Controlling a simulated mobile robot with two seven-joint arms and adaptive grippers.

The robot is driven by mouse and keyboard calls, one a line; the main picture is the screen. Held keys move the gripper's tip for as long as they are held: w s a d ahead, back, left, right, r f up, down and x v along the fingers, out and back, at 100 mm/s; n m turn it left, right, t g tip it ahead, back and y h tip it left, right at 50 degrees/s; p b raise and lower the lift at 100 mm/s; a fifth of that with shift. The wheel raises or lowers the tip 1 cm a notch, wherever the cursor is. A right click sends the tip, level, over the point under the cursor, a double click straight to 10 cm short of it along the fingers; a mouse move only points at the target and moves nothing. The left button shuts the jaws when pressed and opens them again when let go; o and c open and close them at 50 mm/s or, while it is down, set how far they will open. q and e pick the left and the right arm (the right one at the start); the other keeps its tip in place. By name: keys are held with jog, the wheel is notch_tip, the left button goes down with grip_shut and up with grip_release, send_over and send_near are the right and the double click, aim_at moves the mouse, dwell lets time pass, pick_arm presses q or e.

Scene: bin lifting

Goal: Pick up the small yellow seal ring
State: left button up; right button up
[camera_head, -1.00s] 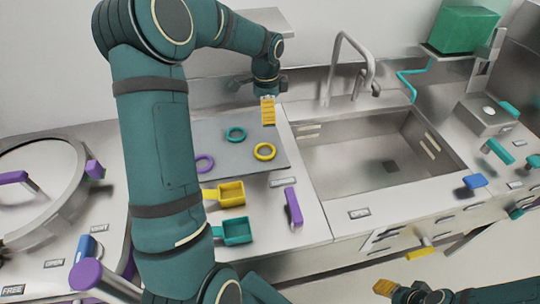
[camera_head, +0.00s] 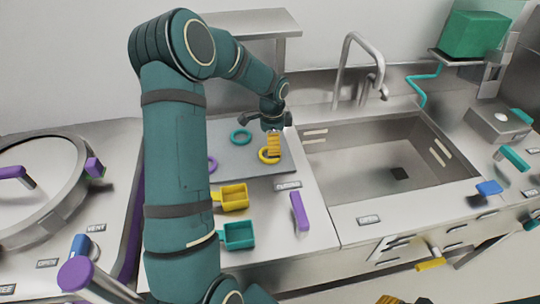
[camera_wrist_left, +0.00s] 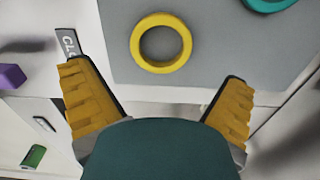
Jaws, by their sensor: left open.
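The yellow seal ring (camera_head: 264,157) lies flat on the grey mat (camera_head: 236,164) beside the sink, partly hidden by my left gripper (camera_head: 274,145) in the head view. In the left wrist view the whole yellow ring (camera_wrist_left: 161,43) shows just beyond the fingertips, between their lines. My left gripper (camera_wrist_left: 157,82) is open and empty, with a yellow finger on each side. It is above the mat and apart from the ring. My right gripper (camera_head: 390,300) shows only as a yellow fingertip at the bottom edge; its opening cannot be seen.
A teal ring (camera_head: 241,137) and a purple ring (camera_head: 212,164), partly behind my arm, lie on the mat. A yellow scoop (camera_head: 235,197), a teal scoop (camera_head: 239,235) and a purple handle (camera_head: 299,211) are nearer on the counter. The sink (camera_head: 365,160) is to the right.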

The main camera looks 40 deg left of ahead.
pick_arm(q)
jog(key=f, duration=0.5)
jog(key=shift+s+a+b, duration=0.2)
jog(key=shift+a+b, duration=0.05)
jog(key=shift+b, duration=0.05)
jog(key=c, duration=1)
